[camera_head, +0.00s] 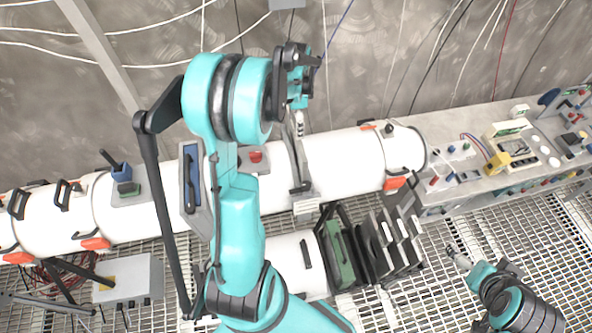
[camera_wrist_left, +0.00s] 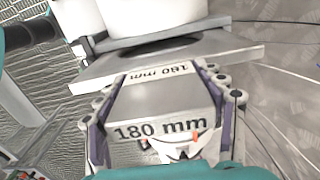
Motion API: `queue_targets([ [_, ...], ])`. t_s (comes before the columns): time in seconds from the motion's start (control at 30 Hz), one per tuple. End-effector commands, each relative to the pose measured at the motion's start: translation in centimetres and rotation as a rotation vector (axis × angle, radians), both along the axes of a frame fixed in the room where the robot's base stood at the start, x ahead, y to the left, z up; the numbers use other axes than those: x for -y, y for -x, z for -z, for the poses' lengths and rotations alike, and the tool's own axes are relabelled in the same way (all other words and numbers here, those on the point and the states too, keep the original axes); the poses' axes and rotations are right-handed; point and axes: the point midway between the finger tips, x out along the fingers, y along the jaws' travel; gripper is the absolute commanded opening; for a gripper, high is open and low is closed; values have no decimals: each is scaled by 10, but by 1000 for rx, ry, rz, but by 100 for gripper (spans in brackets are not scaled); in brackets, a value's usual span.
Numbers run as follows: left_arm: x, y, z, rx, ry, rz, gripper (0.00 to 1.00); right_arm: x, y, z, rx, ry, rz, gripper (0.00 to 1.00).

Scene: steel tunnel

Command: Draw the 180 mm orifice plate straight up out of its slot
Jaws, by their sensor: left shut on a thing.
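The 180 mm orifice plate shows in the left wrist view as a grey tab (camera_wrist_left: 160,100) with "180 mm" printed on it. My left gripper (camera_wrist_left: 165,112) is shut on this tab, one finger on each side. In the head view the left gripper (camera_head: 298,112) is above the white pipe, and a thin grey plate (camera_head: 297,155) stands below it across the pipe. A wide grey slab with a dark round area (camera_wrist_left: 160,62) lies beyond the tab; I cannot tell how far the plate sits in its slot. My right gripper (camera_head: 456,254) is low at the right, away from the pipe; its jaws are too small to read.
The white pipe (camera_head: 345,160) runs across the view. A rack of dark and grey upright plates (camera_head: 400,240) stands below it, beside a green panel (camera_head: 341,258). A bench with instruments (camera_head: 500,160) is at the right. A grey box (camera_head: 128,280) is at lower left. Cables hang behind.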

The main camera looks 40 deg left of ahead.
Motion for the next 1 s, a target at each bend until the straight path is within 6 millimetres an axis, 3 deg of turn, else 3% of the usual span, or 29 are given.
queue_targets([
  [1.0,0,0,-64,0,0,0,34,0,0,-36,0,0,0,100],
])
